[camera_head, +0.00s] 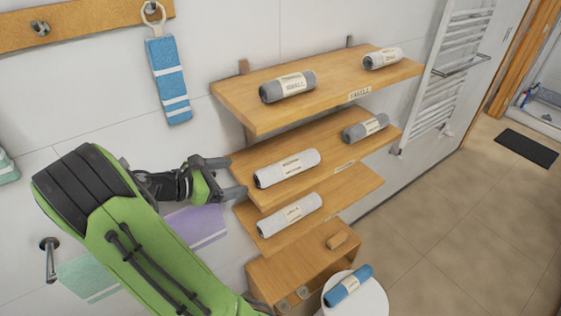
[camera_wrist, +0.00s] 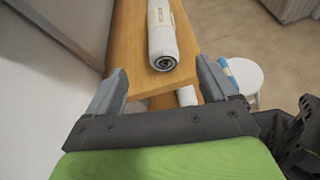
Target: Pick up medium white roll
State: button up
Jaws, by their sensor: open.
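A white roll (camera_head: 287,168) with a paper label lies on the middle wooden shelf (camera_head: 345,155), near its left end. My gripper (camera_head: 236,177) is open and empty at that end of the shelf, just left of the roll. In the wrist view the roll (camera_wrist: 162,36) lies ahead of my gripper (camera_wrist: 162,68), its spiral end facing me. The roll looks roughly centred between the fingers and beyond their tips. Another white roll (camera_head: 290,215) lies on the shelf below; a bit of it shows in the wrist view (camera_wrist: 187,96). The label text is too small to read.
The top shelf (camera_head: 330,85) holds a grey roll (camera_head: 287,87) and a white one (camera_head: 382,58). A grey roll (camera_head: 366,127) lies farther right on the middle shelf. A blue roll (camera_head: 347,286) rests on a white stool (camera_head: 370,302). A wall stands close beside the shelves.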

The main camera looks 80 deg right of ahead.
aim_at(273, 171)
jog(key=b+x, duration=0.1)
jog(key=x, duration=1.3)
jog(key=shift+f, duration=0.15)
jog(key=shift+w+a, duration=0.1)
jog(key=shift+a, duration=0.1)
jog(key=shift+c, duration=1.1)
jog(key=c, duration=0.9)
